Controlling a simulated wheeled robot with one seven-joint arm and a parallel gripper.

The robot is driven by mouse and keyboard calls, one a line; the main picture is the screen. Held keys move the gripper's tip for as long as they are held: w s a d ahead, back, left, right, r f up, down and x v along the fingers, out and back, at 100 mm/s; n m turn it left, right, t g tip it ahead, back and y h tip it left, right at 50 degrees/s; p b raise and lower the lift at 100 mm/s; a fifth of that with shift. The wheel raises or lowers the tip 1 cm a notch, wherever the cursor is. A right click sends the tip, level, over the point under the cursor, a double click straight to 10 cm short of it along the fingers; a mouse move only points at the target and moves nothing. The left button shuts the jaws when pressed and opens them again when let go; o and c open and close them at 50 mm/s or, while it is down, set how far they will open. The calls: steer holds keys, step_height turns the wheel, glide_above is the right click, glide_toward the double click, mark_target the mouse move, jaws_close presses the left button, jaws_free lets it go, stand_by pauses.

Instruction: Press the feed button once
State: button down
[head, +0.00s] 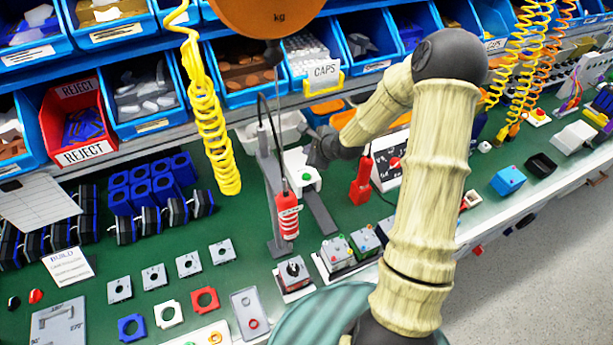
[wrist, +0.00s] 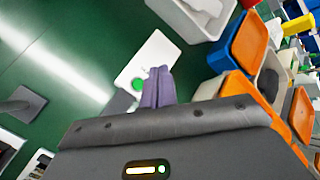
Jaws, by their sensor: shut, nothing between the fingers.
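A green button (head: 306,176) sits on a white box (head: 297,160) on the green bench, behind the metal stand. I take it for the feed button, though no label is readable. In the wrist view the green button (wrist: 137,84) shows on the white box (wrist: 155,55), just left of my fingers. My gripper (wrist: 160,78) is shut and empty, its two fingers together over the white box. In the head view my gripper (head: 322,150) is at the box's upper right, partly hidden by my wrist. I cannot tell whether the fingertips touch the box.
A metal stand (head: 267,180) with a hanging red tool (head: 288,215) is left of the box. A coiled yellow hose (head: 210,120) hangs further left. Blue bins (head: 135,120) line the back. Orange-lidded bins (wrist: 253,45) are right in the wrist view.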

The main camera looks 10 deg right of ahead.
steer(key=b, duration=0.6)
glide_above(309, 178)
step_height(309, 178, down, 6)
steer(key=shift+f, duration=0.1)
steer(key=shift+f+b, duration=0.65)
steer(key=shift+f, duration=0.45)
stand_by(0.8)
steer(key=shift+f, duration=0.4)
steer(key=shift+f, duration=0.45)
stand_by(0.6)
steer(key=shift+r, duration=0.15)
steer(key=shift+r+p, duration=0.75)
steer(key=shift+p, duration=0.05)
